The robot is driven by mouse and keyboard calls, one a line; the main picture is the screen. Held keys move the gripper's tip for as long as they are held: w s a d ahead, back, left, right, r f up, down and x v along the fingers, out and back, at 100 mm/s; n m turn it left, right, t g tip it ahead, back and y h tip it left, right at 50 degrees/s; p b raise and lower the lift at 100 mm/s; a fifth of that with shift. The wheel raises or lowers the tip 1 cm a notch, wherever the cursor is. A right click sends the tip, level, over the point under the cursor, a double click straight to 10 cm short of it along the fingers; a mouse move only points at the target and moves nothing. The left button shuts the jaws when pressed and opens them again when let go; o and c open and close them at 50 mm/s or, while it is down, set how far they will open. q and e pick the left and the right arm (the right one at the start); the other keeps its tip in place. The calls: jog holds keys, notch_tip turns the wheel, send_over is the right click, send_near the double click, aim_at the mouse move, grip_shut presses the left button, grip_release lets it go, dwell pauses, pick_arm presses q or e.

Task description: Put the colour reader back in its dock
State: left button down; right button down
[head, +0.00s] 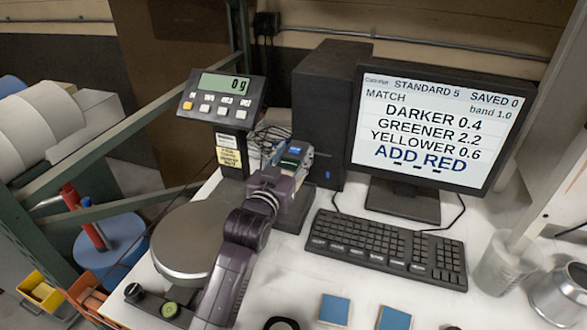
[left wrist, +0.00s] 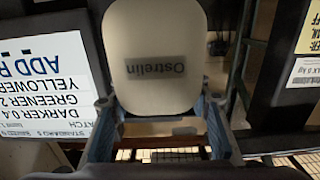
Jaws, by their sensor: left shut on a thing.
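My left gripper (head: 291,158) is in front of the black computer tower, left of the monitor. In the left wrist view its blue-grey fingers (left wrist: 160,120) are shut on the colour reader (left wrist: 155,60), a pale rounded body marked "Ostrelin". In the head view only a small part of the reader (head: 291,151) with a blue and green face shows between the fingers. A dark block (head: 290,221) stands on the table below the gripper, partly hidden by my arm; I cannot tell if it is the dock, or whether the reader touches it. My right gripper is out of view.
The black computer tower (head: 330,105) stands close behind the gripper. The monitor (head: 435,125) and keyboard (head: 385,247) are to the right. A scale with a round metal pan (head: 185,240) and raised display (head: 222,95) is to the left. Blue sample cards (head: 334,309) lie in front.

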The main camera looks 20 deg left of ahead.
pick_arm(q)
jog(key=shift+f, duration=0.45)
notch_tip(320, 180, down, 3)
jog(key=shift+f, duration=0.55)
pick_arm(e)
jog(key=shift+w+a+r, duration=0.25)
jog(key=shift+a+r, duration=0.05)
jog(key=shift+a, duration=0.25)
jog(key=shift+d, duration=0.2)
pick_arm(q)
jog(key=shift+f, duration=0.55)
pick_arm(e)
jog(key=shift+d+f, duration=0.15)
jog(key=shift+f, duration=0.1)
pick_arm(q)
jog(key=c, duration=1)
grip_release()
jog(key=shift+f, duration=0.15)
jog(key=shift+c, duration=0.2)
